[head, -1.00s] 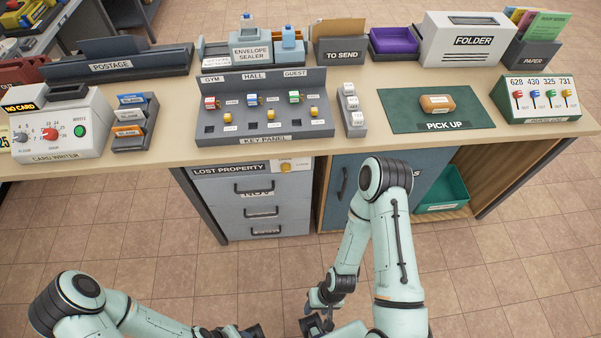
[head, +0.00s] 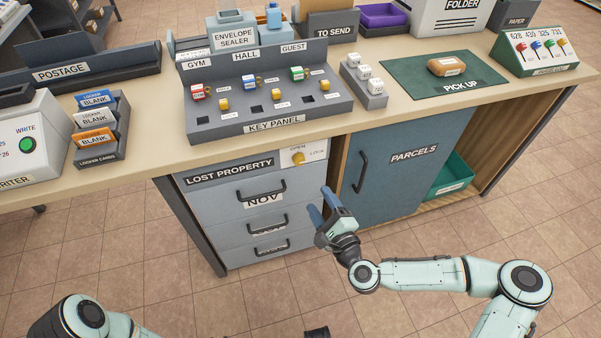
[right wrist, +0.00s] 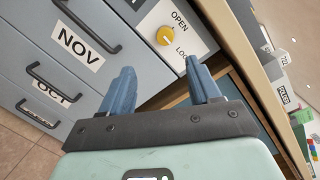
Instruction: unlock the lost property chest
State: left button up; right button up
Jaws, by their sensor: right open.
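The lost property chest (head: 228,200) is a grey drawer unit under the counter, with its drawers closed. A yellow knob (head: 298,158) sits on a white plate at its top right, between the words OPEN and LOCK. I cannot tell which word it points at. The knob shows clearly in the right wrist view (right wrist: 166,36), beyond the fingertips. My right gripper (head: 322,206) is open and empty, below and right of the knob, apart from it. Its blue fingers (right wrist: 158,78) are spread. Only a dark bit at the bottom edge may be my left gripper (head: 317,333).
The key panel (head: 270,127) stands on the counter above the chest. The blue parcels cabinet (head: 400,165) with a black handle stands right of the chest. The counter edge overhangs the knob plate. The tiled floor (head: 170,285) in front is clear.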

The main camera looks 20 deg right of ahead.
jog(key=b, duration=0.1)
send_near(300, 162)
jog(key=w, duration=0.2)
jog(key=w+a+b, duration=0.1)
jog(key=w, duration=0.2)
jog(key=w+b, duration=0.1)
jog(key=w, duration=0.2)
jog(key=shift+w+a+f, duration=0.15)
jog(key=shift+w+a, duration=0.05)
jog(key=shift+w, duration=0.05)
pick_arm(q)
notch_tip(300, 162, down, 5)
jog(key=s+a+g, duration=0.1)
jog(key=s, duration=0.2)
jog(key=shift+a+f, duration=0.15)
jog(key=shift+a, duration=0.15)
pick_arm(e)
jog(key=c, duration=1)
pick_arm(q)
jog(key=shift+w, duration=0.15)
pick_arm(e)
jog(key=shift+c, duration=0.2)
